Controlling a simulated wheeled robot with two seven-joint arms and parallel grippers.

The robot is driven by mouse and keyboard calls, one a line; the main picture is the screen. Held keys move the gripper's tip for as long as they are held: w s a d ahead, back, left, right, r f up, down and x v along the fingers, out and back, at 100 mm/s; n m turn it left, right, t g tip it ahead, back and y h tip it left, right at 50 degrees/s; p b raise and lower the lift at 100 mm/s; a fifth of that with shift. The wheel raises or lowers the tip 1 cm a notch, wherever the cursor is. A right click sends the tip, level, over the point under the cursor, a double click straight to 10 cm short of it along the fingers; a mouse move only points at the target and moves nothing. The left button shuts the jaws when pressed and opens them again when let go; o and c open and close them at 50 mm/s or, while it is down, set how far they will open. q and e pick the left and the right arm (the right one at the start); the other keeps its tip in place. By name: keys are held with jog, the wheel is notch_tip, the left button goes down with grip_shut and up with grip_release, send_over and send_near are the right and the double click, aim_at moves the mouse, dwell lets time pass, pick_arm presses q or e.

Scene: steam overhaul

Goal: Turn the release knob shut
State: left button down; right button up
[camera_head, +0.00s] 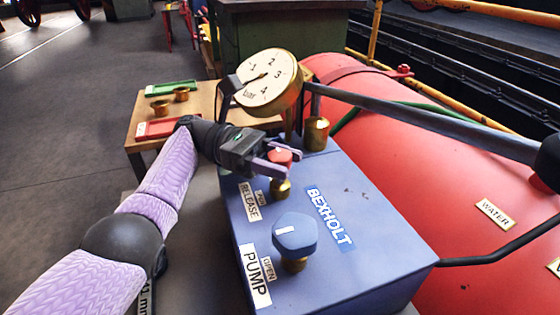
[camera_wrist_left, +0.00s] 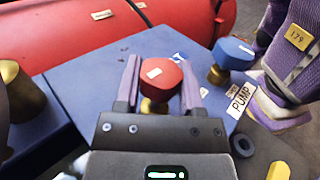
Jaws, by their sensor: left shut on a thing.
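The release knob is red on a brass stem, on top of the blue BEXHOLT box (camera_head: 345,215), behind the white RELEASE label (camera_head: 248,202). In the head view the knob (camera_head: 281,157) is partly hidden by my left gripper (camera_head: 279,160), which reaches in from the left. In the left wrist view the red knob (camera_wrist_left: 161,76) has a white mark on top and sits between the two purple fingers (camera_wrist_left: 160,88). My left gripper is shut on it. A small tag beside RELEASE is partly covered and hard to read. My right gripper is not in view.
A blue hexagonal knob (camera_head: 294,234) stands in front, by the PUMP label (camera_head: 257,277). A brass pressure gauge (camera_head: 270,80) and a grey bar (camera_head: 420,118) rise behind. A red tank (camera_head: 470,215) lies right. A wooden table (camera_head: 203,101) with trays stands behind my arm.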

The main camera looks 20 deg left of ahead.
aim_at(280, 154)
pick_arm(q)
jog(key=shift+c, duration=1.1)
grip_release()
notch_tip(280, 154, up, 4)
jog(key=p, duration=0.2)
jog(key=shift+r+p, duration=0.25)
jog(key=shift+p, duration=0.05)
notch_tip(280, 154, up, 6)
jog(key=p, duration=0.2)
jog(key=shift+f+p, duration=0.25)
jog(key=shift+p, duration=0.05)
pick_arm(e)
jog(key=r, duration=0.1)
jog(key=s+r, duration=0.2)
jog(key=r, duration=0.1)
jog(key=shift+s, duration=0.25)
